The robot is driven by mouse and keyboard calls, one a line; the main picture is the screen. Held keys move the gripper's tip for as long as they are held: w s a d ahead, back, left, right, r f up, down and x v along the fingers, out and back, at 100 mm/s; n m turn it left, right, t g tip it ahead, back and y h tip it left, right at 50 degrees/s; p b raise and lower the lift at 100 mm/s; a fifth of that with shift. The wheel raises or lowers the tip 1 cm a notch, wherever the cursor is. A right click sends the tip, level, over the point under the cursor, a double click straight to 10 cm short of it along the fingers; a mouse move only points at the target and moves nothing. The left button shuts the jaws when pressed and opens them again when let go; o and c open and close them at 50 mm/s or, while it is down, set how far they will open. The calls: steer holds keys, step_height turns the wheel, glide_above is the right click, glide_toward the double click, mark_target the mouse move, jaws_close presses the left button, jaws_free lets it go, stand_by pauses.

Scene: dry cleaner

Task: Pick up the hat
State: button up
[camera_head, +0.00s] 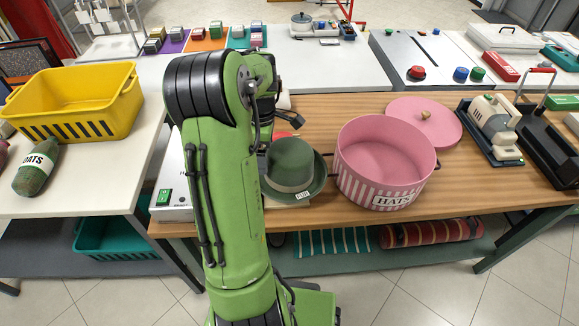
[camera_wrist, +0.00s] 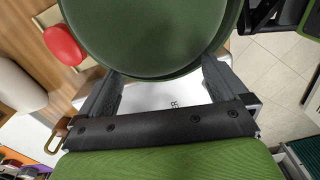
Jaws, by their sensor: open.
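The green hat (camera_head: 290,160) with a pale band and a small white tag sits on the wooden counter, just right of my arm. Its left side is hidden behind my arm in the head view. In the wrist view the hat (camera_wrist: 150,35) fills the top middle. My gripper (camera_wrist: 161,66) is open, with its two fingers spread to either side of the hat's near edge. I cannot tell whether the fingers touch it. In the head view my gripper is mostly hidden behind my arm.
A pink round box (camera_head: 385,190) marked HATS stands open right of the hat, its lid (camera_head: 424,122) behind it. A white device (camera_head: 170,185) is left of my arm. A yellow basket (camera_head: 75,100) stands on the left table. A red object (camera_wrist: 65,45) is near the hat.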

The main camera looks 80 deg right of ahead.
steer(key=shift+f, duration=0.3)
steer(key=shift+r, duration=0.1)
jaws_close()
step_height(320, 180, up, 10)
steer(key=p, duration=0.3)
steer(key=shift+c, duration=1.9)
jaws_free()
steer(key=shift+r, duration=0.1)
